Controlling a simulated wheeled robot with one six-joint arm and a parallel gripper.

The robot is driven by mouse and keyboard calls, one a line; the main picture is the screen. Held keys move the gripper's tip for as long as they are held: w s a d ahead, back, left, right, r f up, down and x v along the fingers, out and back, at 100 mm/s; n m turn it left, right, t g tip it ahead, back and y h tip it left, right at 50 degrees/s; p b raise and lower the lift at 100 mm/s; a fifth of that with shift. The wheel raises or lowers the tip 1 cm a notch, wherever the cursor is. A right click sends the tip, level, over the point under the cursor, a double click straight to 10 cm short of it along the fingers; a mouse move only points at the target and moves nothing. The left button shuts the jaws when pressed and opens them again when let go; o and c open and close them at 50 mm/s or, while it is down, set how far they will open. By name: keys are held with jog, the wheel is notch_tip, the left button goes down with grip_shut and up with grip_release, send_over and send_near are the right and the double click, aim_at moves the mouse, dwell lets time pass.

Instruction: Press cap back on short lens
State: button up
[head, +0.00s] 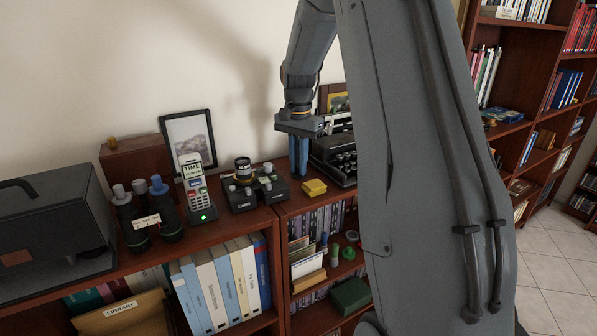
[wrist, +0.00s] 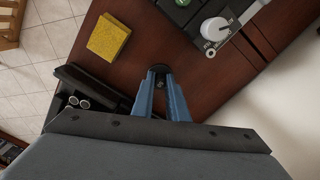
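A short dark lens with a lighter ring (head: 243,168) stands upright at the back of the black knobbed unit on the bookcase top, in the head view. It does not show in the wrist view. My gripper (head: 299,174) points straight down to the right of that unit, its blue fingertips low over the wooden top. In the wrist view, a small dark round piece (wrist: 160,68), possibly the cap, is at the fingertips of my gripper (wrist: 160,78). The fingers stand slightly apart around it. I cannot tell whether they grip it or whether it touches the wood.
The black knobbed unit (head: 257,195) also shows in the wrist view (wrist: 196,14). A yellow block (head: 314,187) lies near the front edge. A typewriter (head: 336,158) stands to the right. A phone-like handset (head: 197,190) and binoculars (head: 166,214) stand left.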

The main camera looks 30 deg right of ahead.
grip_shut()
jog(key=shift+r+p, duration=1.7)
jog(key=shift+r, duration=0.75)
